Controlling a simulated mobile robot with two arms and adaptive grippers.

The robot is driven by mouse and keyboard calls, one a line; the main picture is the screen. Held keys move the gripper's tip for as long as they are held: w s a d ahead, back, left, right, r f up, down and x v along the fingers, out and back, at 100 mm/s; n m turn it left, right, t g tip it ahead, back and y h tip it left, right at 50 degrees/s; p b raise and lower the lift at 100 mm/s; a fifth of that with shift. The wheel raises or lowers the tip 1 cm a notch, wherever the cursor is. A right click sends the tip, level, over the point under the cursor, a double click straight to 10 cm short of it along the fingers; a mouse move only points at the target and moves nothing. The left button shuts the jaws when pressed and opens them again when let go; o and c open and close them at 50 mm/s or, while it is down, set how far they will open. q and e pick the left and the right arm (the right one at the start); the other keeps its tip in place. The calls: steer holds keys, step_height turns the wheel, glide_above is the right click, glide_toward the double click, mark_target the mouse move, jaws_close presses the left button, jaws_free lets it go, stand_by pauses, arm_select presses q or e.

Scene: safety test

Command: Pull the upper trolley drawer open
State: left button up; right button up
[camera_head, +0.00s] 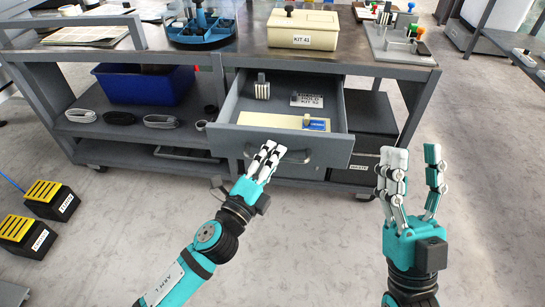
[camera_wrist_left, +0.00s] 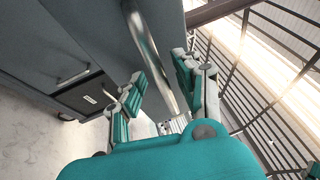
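The upper trolley drawer (camera_head: 243,136) is pulled out of the grey trolley, with its inside showing. Its metal bar handle (camera_head: 300,155) is on the front face and also shows large in the left wrist view (camera_wrist_left: 152,58). My left gripper (camera_head: 265,158) is at this handle. In the left wrist view its fingers (camera_wrist_left: 160,82) stand apart on either side of the bar, with a gap at the left finger; contact on the right side is unclear. My right gripper (camera_head: 412,168) is open and empty, to the right of the drawer, over the floor.
The drawer holds a yellow board (camera_head: 262,120), a labelled card and small parts. A KIT 42 box (camera_head: 303,29) and part holders stand on the trolley top. A blue bin (camera_head: 145,85) is on the left shelf. Yellow-black boxes (camera_head: 42,198) stand on the floor left; the front floor is clear.

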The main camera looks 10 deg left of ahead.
arm_select(q)
steer(key=shift+s+r, duration=0.1)
steer(key=v, duration=1.2)
stand_by(0.4)
